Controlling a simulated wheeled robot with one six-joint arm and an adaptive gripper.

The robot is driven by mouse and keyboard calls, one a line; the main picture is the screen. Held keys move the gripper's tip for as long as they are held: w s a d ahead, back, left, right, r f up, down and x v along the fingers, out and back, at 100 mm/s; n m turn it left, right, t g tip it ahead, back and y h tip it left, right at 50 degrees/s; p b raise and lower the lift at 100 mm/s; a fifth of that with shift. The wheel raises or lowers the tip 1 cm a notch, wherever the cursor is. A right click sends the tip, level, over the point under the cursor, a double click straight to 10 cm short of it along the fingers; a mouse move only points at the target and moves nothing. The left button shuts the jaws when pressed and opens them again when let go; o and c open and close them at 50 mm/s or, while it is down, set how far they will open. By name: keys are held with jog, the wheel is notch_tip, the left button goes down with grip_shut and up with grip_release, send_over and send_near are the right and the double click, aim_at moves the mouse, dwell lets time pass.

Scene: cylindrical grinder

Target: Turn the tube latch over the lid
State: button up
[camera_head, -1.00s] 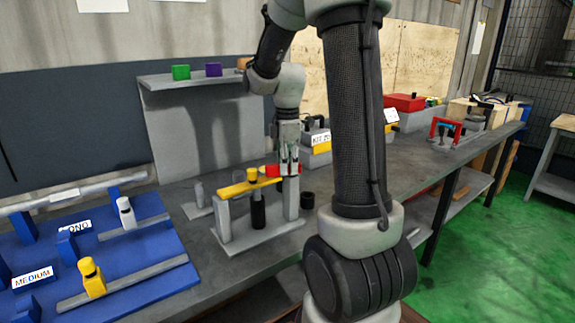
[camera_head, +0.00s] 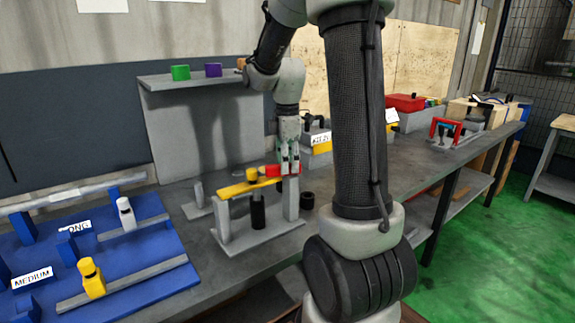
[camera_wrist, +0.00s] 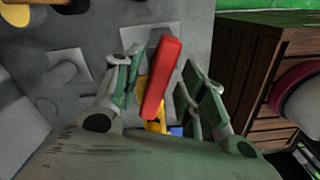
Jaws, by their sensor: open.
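The latch is a yellow bar (camera_head: 235,189) with a red handle (camera_head: 272,170). It lies across a grey stand (camera_head: 262,239) with two posts. A black tube (camera_head: 258,214) stands upright under the bar, with a yellow knob (camera_head: 252,174) above it. My gripper (camera_head: 289,168) is at the red handle, over the right post. In the wrist view the red handle (camera_wrist: 163,75) lies between the two spread fingers, and a part of the yellow bar (camera_wrist: 156,112) shows below it. I cannot tell whether a finger touches the handle. The lid under the bar is not clear to see.
A short black cylinder (camera_head: 307,201) stands on the bench right of the stand. A blue fixture board (camera_head: 130,255) with yellow and white clamps is at the left. A shelf (camera_head: 190,80) with small coloured blocks stands behind. Bench toward the right front is hidden by my arm.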

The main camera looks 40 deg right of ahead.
notch_tip(320, 180, up, 11)
dwell(0.3)
dwell(0.4)
jog(key=s+a+m+t, duration=0.1)
jog(key=s+a+m, duration=0.2)
jog(key=s, duration=0.3)
jog(key=s+a+f+m+t, duration=0.1)
jog(key=s+a+m, duration=0.1)
jog(key=s+m, duration=0.4)
jog(key=s+a+f+m+t, duration=0.1)
jog(key=s+a+m+t, duration=0.1)
jog(key=s, duration=0.5)
jog(key=a+m, duration=0.1)
jog(key=m, duration=0.1)
jog(key=shift+s+a+f+m, duration=0.2)
jog(key=shift+a+m, duration=0.15)
jog(key=shift+m, duration=0.05)
